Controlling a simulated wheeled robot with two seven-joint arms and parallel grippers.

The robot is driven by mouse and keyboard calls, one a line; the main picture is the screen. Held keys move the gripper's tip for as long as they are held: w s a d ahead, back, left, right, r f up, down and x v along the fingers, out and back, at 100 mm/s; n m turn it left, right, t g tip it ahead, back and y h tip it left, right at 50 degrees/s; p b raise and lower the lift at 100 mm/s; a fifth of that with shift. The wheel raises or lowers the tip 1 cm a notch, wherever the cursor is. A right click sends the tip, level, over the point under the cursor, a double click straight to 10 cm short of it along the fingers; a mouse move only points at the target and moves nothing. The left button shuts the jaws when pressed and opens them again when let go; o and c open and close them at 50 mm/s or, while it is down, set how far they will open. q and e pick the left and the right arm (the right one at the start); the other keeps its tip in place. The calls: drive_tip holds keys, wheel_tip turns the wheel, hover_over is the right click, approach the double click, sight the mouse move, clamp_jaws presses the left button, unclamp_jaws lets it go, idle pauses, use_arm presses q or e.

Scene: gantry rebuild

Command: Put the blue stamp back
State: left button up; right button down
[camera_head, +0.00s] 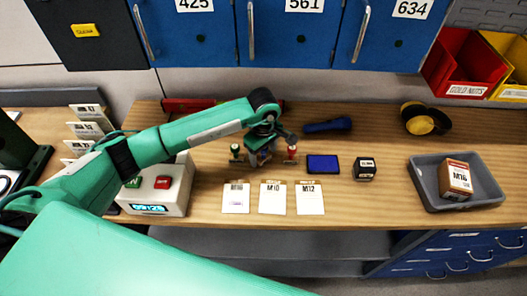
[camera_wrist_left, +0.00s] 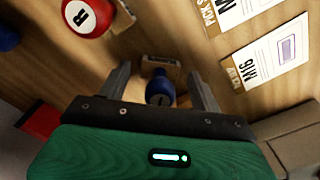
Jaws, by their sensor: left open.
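The blue stamp (camera_wrist_left: 160,92) shows in the left wrist view between the two fingers of my left gripper (camera_wrist_left: 160,92), with gaps at both sides. A small tan block with dark lettering (camera_wrist_left: 160,66) is beside it. In the head view my left gripper (camera_head: 262,150) is low over the table between the green stamp (camera_head: 236,153) and the red stamp (camera_head: 291,152), and mostly hides the blue stamp. The red stamp, marked R, also shows in the left wrist view (camera_wrist_left: 88,17). My left gripper is open. My right gripper is out of view.
A blue ink pad (camera_head: 323,164) and a dark block (camera_head: 365,168) are to the right. Cards (camera_head: 273,198) lie in front. A white box with buttons (camera_head: 160,190) stands left under my arm. A grey tray (camera_head: 425,185) holds an M16 box (camera_head: 456,180). A blue flashlight (camera_head: 328,125) lies behind.

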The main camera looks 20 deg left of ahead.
use_arm(q)
drive_tip(key=shift+r, duration=0.3)
wheel_tip(320, 180, up, 6)
drive_tip(key=b, duration=0.2)
drive_tip(key=shift+r+b, duration=0.15)
drive_tip(key=shift+b, duration=0.25)
drive_tip(key=shift+r, duration=0.45)
drive_tip(key=shift+s+f, duration=0.1)
